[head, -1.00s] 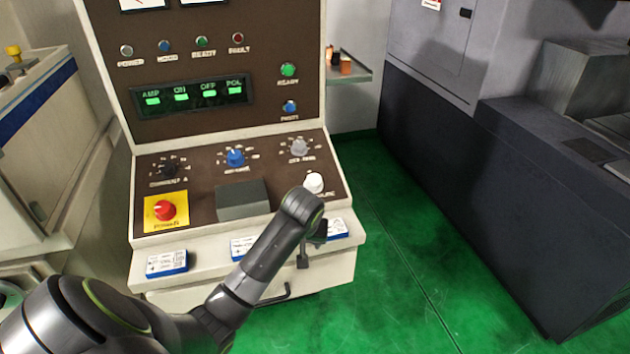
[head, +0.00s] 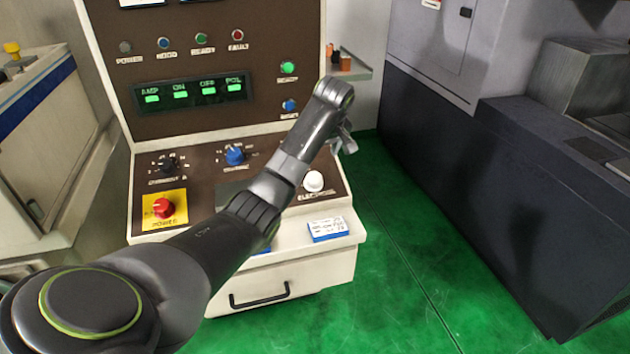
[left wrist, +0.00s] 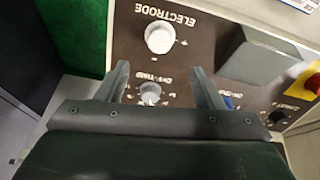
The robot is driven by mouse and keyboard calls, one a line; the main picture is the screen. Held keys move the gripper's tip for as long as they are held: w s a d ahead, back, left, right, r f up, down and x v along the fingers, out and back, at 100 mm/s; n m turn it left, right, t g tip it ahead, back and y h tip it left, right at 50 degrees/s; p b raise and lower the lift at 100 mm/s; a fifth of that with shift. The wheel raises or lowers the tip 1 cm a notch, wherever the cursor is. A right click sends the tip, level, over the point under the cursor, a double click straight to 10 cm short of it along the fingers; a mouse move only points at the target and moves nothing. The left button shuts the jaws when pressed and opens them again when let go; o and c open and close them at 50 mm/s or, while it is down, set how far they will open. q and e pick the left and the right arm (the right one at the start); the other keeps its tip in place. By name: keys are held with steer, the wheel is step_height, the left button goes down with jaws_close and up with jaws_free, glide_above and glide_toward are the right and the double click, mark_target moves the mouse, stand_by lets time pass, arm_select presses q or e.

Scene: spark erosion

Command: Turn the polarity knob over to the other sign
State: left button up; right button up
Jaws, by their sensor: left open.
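The white knob (head: 313,181) marked ELECTRODE sits at the lower right of the console's sloped panel. It also shows in the left wrist view (left wrist: 159,38), beyond my fingertips, with a small plus sign beside it. My left gripper (head: 346,142) is open and empty, up and to the right of this knob in the head view. In the left wrist view its two fingers (left wrist: 161,76) stand apart, with a grey knob (left wrist: 150,93) showing between them. My arm hides that grey knob in the head view. The white knob's pointer is too small to read. My right gripper is out of view.
A blue knob (head: 235,155), a black knob (head: 167,164) and a red power knob (head: 163,208) sit left on the panel. A grey block (left wrist: 262,52) stands beside the white knob. A dark machine (head: 480,190) stands right across open green floor (head: 400,260).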

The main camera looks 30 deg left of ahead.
mark_target(315, 178)
arm_select(q)
steer(key=p+x, duration=0.2)
steer(key=x, duration=0.9)
steer(key=shift+w+f, duration=0.1)
steer(key=shift+f, duration=0.05)
steer(key=shift+x, duration=0.85)
steer(key=c, duration=1)
steer(key=shift+o, duration=0.2)
